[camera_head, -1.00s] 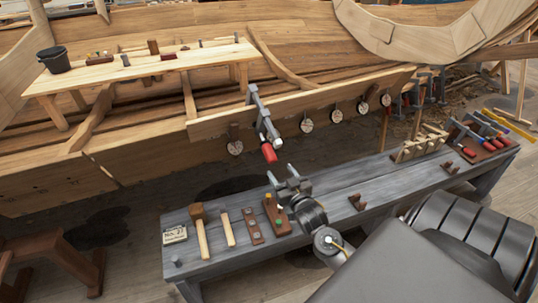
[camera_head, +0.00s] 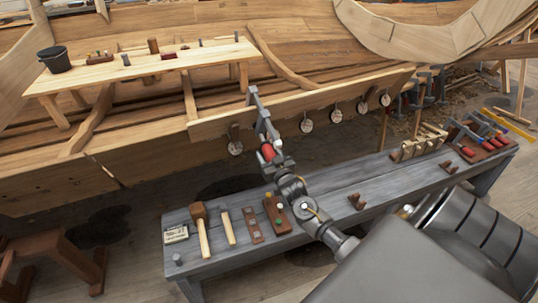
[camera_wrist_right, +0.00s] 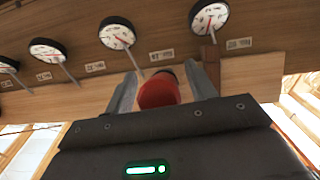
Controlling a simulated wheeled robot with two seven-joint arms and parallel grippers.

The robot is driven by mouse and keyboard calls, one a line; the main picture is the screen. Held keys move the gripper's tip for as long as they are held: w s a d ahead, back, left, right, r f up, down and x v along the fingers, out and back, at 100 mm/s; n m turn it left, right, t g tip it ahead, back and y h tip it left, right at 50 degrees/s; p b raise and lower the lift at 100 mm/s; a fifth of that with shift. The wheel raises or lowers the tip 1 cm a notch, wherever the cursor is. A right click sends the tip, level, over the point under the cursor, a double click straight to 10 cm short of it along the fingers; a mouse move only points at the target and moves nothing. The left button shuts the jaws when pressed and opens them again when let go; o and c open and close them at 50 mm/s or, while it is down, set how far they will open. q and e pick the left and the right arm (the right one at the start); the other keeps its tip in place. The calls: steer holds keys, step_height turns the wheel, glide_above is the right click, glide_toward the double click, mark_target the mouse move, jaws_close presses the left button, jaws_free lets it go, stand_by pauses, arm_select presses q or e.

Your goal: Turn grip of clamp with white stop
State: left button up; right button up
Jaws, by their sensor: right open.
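A grey clamp (camera_head: 261,112) hangs on the edge of the hull's upper plank (camera_head: 330,103), and its red grip (camera_head: 267,150) points down toward the bench. A white stop is not clear now, with my right gripper in front of the clamp's lower end. My right gripper (camera_head: 270,158) is at the red grip. In the right wrist view the red grip (camera_wrist_right: 158,92) stands between the two open fingers (camera_wrist_right: 163,76); I cannot tell whether they touch it. My left gripper is out of view.
A grey bench (camera_head: 340,190) below holds a mallet (camera_head: 201,228), other tools and a rack of red-handled clamps (camera_head: 480,135). Round dials (camera_head: 307,126) hang along the plank beside the clamp. A plank table (camera_head: 140,68) with a bucket stands behind.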

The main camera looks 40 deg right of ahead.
steer(key=c, duration=1)
steer(key=shift+r+n+h+p, duration=0.1)
steer(key=shift+n+h+p, duration=0.2)
steer(key=shift+n+h, duration=0.25)
steer(key=shift+d+n+g+h, duration=0.1)
steer(key=shift+n+g+h, duration=0.4)
steer(key=shift+h, duration=0.35)
steer(key=shift+s+d+n+h, duration=0.1)
steer(key=shift+d+n+h, duration=0.05)
steer(key=shift+n+h, duration=1.05)
steer(key=shift+r, duration=0.15)
